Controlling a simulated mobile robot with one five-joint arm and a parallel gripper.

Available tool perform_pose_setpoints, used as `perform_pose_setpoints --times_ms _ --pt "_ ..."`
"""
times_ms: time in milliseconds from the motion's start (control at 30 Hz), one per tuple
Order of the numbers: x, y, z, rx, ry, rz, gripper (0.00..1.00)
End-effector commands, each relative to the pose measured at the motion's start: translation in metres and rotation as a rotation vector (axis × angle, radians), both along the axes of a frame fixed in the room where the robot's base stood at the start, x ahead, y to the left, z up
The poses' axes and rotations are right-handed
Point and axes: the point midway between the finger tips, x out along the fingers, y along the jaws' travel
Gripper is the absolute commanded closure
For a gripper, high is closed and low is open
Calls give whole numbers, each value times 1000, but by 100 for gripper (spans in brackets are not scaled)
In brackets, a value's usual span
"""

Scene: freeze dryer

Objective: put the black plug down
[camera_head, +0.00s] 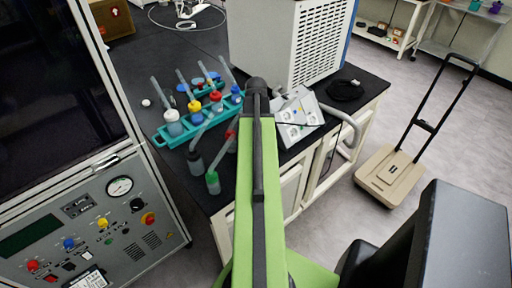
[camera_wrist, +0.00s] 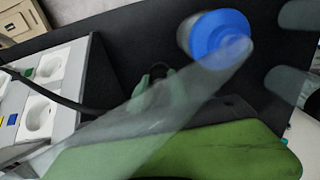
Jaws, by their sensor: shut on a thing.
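The black plug is not clearly seen. Its black cable (camera_wrist: 62,100) runs across the white socket block (camera_wrist: 42,97) towards my gripper (camera_wrist: 150,104), which is shut with the plug seemingly between its jaws. A clear tube with a blue cap (camera_wrist: 215,38) lies across the wrist view and covers much of the jaws. In the head view the white socket block (camera_head: 299,117) lies on the black bench, right of my green arm. The end of my arm hides my jaws and the plug there.
Left of my arm, a teal rack (camera_head: 178,136) holds several capped tubes and flasks, close to my arm. A white boxy machine (camera_head: 290,42) stands behind. A black coil (camera_head: 346,89) lies near the bench's right edge. A hand cart (camera_head: 390,174) stands on the floor.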

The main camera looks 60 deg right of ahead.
Motion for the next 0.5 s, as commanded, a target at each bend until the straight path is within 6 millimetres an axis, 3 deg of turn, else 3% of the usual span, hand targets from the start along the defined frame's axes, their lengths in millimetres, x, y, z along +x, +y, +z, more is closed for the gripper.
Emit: perform_pose_setpoints --times_ms 33,67,433,467,500 --pt "0 0 -19 0 0 0 100" --pt "0 0 -22 0 0 0 100" --pt "0 0 -23 0 0 -1 100" --pt "0 0 -22 0 0 -1 73" --pt "-1 0 -21 0 0 -1 68"
